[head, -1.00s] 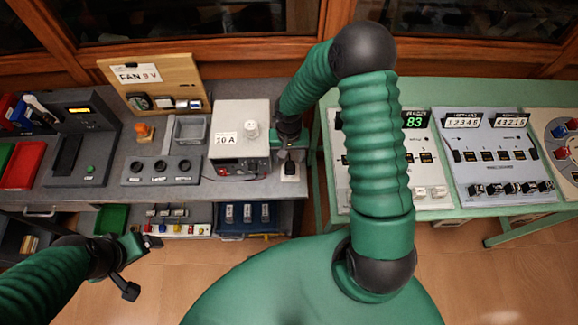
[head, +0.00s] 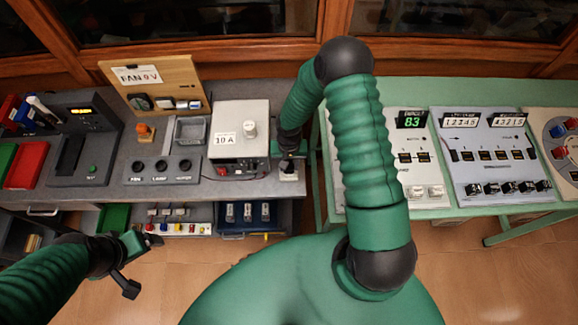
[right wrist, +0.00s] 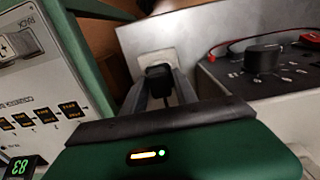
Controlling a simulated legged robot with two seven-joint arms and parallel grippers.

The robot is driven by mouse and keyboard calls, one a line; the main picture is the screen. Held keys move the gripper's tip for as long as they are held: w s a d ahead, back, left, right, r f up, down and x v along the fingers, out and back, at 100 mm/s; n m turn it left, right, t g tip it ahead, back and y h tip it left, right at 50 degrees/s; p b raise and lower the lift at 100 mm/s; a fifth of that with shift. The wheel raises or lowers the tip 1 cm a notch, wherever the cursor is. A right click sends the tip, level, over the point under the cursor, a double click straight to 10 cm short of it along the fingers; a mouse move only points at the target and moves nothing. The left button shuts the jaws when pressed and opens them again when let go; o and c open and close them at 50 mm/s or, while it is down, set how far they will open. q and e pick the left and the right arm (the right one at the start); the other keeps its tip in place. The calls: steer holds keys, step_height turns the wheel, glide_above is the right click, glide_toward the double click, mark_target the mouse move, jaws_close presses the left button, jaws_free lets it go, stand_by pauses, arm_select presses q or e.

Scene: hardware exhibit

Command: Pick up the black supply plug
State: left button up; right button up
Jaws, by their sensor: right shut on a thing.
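The black supply plug (right wrist: 158,78) is between the fingers of my right gripper (right wrist: 162,92) in the right wrist view. It sits against a white block (right wrist: 154,60), which also shows at the right end of the grey bench in the head view (head: 289,175). I cannot tell whether the plug is still seated in the block. My right gripper, in the head view (head: 290,158), is shut on the plug, and its fingers partly hide it. My left gripper (head: 142,264) is open and empty, low at the left, in front of the bench.
A beige power unit marked 10 A (head: 240,132) stands just left of my right gripper, with a red lead near it. A green table (head: 325,150) with switch panels stands to the right, past a narrow gap. A grey tray (head: 190,130) is on the bench.

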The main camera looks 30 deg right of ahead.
jaws_close()
steer(key=shift+a, duration=0.1)
steer(key=shift+w+r, duration=0.1)
steer(key=shift+r, duration=0.6)
steer(key=shift+s+a+r+b, duration=0.1)
steer(key=shift+s+r+b, duration=0.15)
steer(key=shift+r+b, duration=0.55)
steer(key=s+a+r+b, duration=0.1)
steer(key=s+a+b, duration=0.1)
steer(key=s+a, duration=0.2)
steer(key=s+a+r+b, duration=0.1)
steer(key=s+a, duration=0.3)
steer(key=s, duration=0.5)
steer(key=shift+s+b, duration=0.15)
steer(key=shift+b, duration=0.3)
